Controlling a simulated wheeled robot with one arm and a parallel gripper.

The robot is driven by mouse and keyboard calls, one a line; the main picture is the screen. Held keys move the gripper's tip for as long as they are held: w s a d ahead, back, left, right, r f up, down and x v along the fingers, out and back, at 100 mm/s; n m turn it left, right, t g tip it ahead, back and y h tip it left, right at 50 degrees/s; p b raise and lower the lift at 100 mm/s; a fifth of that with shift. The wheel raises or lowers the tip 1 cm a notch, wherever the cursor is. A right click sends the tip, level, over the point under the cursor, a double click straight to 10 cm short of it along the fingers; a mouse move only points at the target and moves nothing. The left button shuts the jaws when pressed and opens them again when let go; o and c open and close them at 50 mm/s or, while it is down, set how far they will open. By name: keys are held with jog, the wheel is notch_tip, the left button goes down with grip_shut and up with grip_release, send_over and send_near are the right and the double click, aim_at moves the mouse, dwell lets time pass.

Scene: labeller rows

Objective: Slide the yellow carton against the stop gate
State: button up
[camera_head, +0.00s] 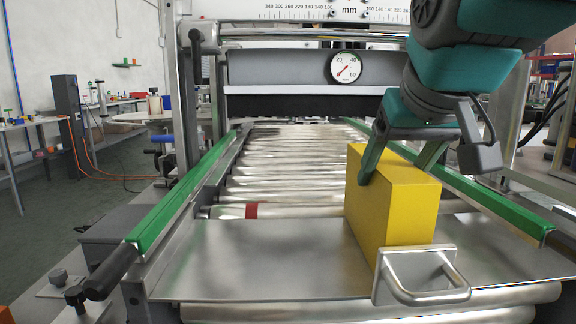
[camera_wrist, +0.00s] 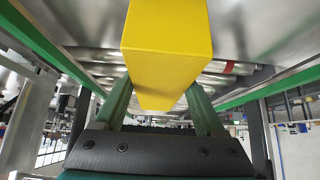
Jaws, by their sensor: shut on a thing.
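The yellow carton (camera_head: 408,212) stands upright on the flat metal plate (camera_head: 270,262) at the right front of the roller conveyor. My gripper (camera_head: 397,172) is shut on it from above, one green finger on its near left side and the other partly hidden behind it. In the wrist view the carton (camera_wrist: 167,48) sits between both fingers. A metal bracket with a loop handle (camera_head: 424,276) stands directly in front of the carton's lower end and overlaps it in the picture. I cannot tell whether they touch, or whether this bracket is the stop gate.
Green side rails (camera_head: 185,195) run along both sides of the conveyor. Shiny rollers (camera_head: 285,165) stretch back to a dark crossbar with a round gauge (camera_head: 346,68). The plate left of the carton is clear.

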jog(key=shift+s, duration=0.75)
dwell(0.4)
jog(key=o, duration=1.2)
jog(key=shift+c, duration=0.2)
jog(key=shift+s+r, duration=0.1)
